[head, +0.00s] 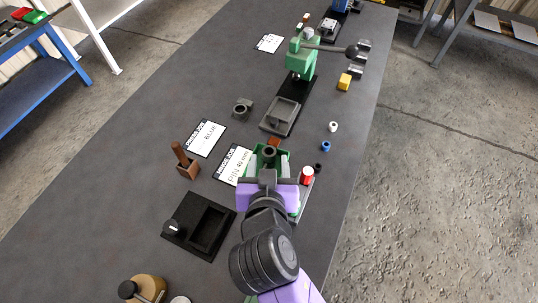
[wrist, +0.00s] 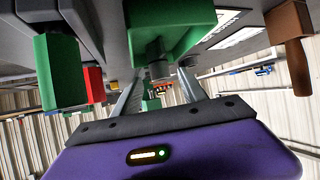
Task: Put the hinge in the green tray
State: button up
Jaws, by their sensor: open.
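My gripper (head: 268,163) is open over the middle of the bench. Its two grey fingers also show in the wrist view (wrist: 161,78), spread apart. A green walled piece (wrist: 172,38), possibly the green tray, is just beyond the fingertips; in the head view it is mostly covered by my gripper. A small grey round part (wrist: 158,69) sits between the fingertips, against the green piece. I cannot tell whether it belongs to the hinge or whether the fingers touch it. No hinge can be made out with certainty.
A brown handled block (head: 186,161), white cards (head: 206,138) and a black tray (head: 206,226) lie left. A green press (head: 303,55) stands farther back.

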jog(key=v, duration=0.8)
jog(key=shift+s, duration=0.25)
jog(key=shift+r, duration=0.1)
jog(key=a+r+n+t+y, duration=0.2)
jog(key=a+r+n+y, duration=0.2)
jog(key=a+y, duration=0.1)
jog(key=s+d+f+m+h, duration=0.2)
jog(key=s+d, duration=0.8)
jog(key=d, duration=0.3)
jog(key=s+d+f+m+h, duration=0.2)
jog(key=s+d+f+h, duration=0.1)
jog(key=s+d, duration=0.8)
jog(key=d, duration=0.3)
jog(key=shift+f+m+t+h, duration=0.3)
jog(key=shift+f, duration=0.05)
